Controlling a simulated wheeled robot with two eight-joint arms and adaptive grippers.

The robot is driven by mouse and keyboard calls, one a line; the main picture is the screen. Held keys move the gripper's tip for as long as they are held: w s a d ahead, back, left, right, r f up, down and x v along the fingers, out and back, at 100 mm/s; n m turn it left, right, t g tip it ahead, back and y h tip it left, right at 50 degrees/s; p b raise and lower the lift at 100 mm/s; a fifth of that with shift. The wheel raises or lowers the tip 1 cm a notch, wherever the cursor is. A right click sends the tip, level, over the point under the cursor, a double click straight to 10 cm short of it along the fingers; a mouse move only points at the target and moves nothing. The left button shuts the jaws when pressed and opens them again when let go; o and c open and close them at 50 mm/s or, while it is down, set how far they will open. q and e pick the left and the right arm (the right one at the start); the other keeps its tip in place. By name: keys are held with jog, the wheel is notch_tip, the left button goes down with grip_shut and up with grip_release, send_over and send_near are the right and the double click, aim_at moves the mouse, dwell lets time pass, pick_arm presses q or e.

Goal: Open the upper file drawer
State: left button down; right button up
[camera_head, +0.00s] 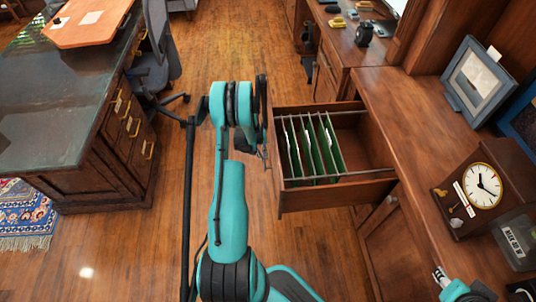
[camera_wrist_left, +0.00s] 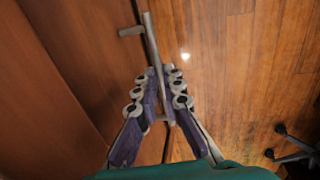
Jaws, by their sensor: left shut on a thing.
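The upper file drawer (camera_head: 335,196) stands pulled out from the wooden cabinet on the right in the head view. Green hanging folders (camera_head: 318,150) show inside it, between metal rails. My left gripper (camera_head: 263,153) is at the drawer's front face, partly hidden by my arm. In the left wrist view, my left gripper (camera_wrist_left: 160,92) is shut on the metal bar handle (camera_wrist_left: 150,38), with one finger on each side of it. My right gripper (camera_head: 439,274) shows small at the lower right, above the counter; its opening is unclear.
A counter (camera_head: 392,110) above the drawer holds a clock (camera_head: 483,187) and a picture frame (camera_head: 478,78). A dark-topped desk (camera_head: 60,95) and an office chair (camera_head: 155,60) stand to the left. Wooden floor (camera_head: 165,245) is clear between desk and drawer.

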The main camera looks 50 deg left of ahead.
pick_arm(q)
jog(key=shift+s+a, duration=0.15)
jog(key=shift+s, duration=0.05)
jog(key=c, duration=1.6)
grip_release()
jog(key=shift+r, duration=0.15)
jog(key=r, duration=0.3)
jog(key=s+a+r, duration=0.1)
jog(key=r, duration=0.7)
jog(key=shift+s+a+r, duration=0.2)
jog(key=shift+s+r, duration=0.05)
jog(key=shift+s, duration=0.15)
